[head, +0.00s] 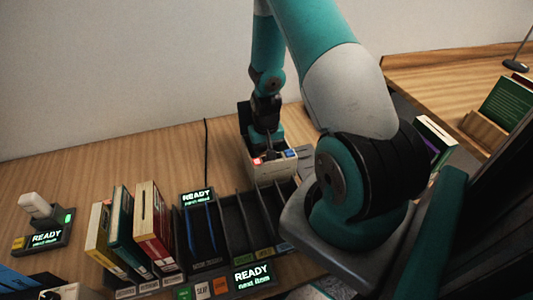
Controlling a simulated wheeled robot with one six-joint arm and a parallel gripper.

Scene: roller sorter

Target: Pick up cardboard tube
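My gripper (268,148) reaches down into a small pale bin (272,171) on the wooden table, near the back wall. Its fingers are small and dark here, partly hidden by the bin and its contents, so I cannot tell whether they are open or hold anything. A red-and-white item (257,160) and a blue item (291,153) show at the bin's top, beside the fingers. I cannot make out a cardboard tube; the bin's inside is mostly hidden.
A dark slotted sorter (236,222) with "READY" displays (252,274) stands in front of the bin. Upright books (152,226) fill slots at its left. A scanner-like device (47,232) sits far left. The table (160,152) is clear left of the bin.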

